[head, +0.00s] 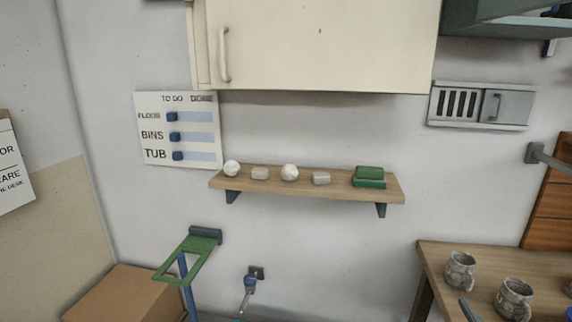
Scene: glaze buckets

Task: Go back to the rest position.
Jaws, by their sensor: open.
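My gripper is not in view, and I cannot make out any part of my arm for certain. The head view looks at a pale wall with a wooden shelf (300,185) and a cream cupboard (320,45) above it. On the shelf stand two whitish round lumps (290,172), two small grey blocks (321,178) and a green stack (369,177). The cupboard door is shut.
A wooden table (440,270) at the lower right holds grey speckled mugs (460,271). A green frame on a blue post (187,262) stands beside a cardboard box (120,295) at the lower left. A to-do board (180,153) hangs left.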

